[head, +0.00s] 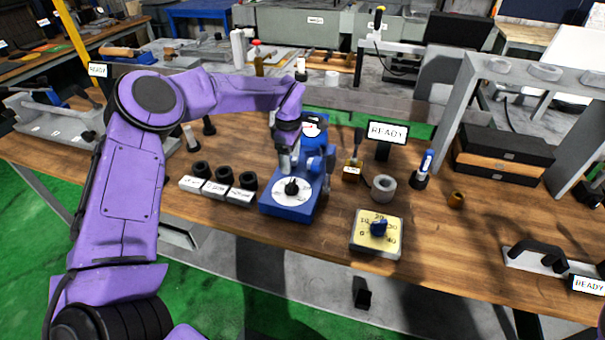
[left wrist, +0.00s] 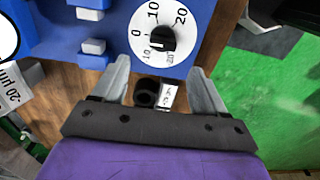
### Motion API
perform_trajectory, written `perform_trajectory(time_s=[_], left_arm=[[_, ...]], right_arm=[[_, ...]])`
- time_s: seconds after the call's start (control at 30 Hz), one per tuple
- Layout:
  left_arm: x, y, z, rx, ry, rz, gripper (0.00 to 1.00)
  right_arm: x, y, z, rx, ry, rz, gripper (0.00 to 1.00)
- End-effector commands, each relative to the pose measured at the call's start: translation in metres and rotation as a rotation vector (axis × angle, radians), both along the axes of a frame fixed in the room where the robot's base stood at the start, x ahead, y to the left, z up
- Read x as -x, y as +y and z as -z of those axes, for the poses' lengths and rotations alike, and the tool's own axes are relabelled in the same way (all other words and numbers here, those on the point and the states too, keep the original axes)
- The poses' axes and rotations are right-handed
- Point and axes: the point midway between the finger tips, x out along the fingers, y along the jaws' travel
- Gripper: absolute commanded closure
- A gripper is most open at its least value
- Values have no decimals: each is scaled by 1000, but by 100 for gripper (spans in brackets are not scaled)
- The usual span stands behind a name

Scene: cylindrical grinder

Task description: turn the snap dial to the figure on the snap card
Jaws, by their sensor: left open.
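A blue gauge stand (head: 283,208) stands mid-table. On its base is a white dial face (head: 278,192) with a black knob (head: 291,186). In the left wrist view the dial face (left wrist: 140,22) shows 0, 10, 20 and smaller figures below, and the black knob (left wrist: 163,40). The knob's exact setting is hard to tell. A white card (left wrist: 10,88) at that view's left edge reads about 20 µm, with a possible minus sign. My left gripper (head: 289,168) is open above the dial. Its fingertips (left wrist: 160,68) are apart, with the knob just beyond them.
A yellow box (head: 376,250) with a blue knob and figures stands front right. Several labelled blocks with black rings (head: 214,188) lie left of the stand. A grey ring (head: 383,187) and a READY screen (head: 388,133) are to its right. Front right wood is partly clear.

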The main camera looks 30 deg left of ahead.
Motion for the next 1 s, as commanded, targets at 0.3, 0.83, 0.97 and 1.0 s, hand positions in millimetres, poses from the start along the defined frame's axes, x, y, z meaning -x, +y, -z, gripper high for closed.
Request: perform_trajectory(time_s=[0.3,0.83,0.97,1.0], left_arm=[[-6,-12,58,-3,7,22,27],[-5,-9,104,-2,0,16,27],[-5,-9,104,-2,0,16,60],[-5,-9,104,-2,0,16,73]], right_arm=[[1,0,-24,0,2,0,100],[0,0,-34,-1,1,0,100],[0,0,-34,-1,1,0,100],[0,0,-34,0,1,0,100]])
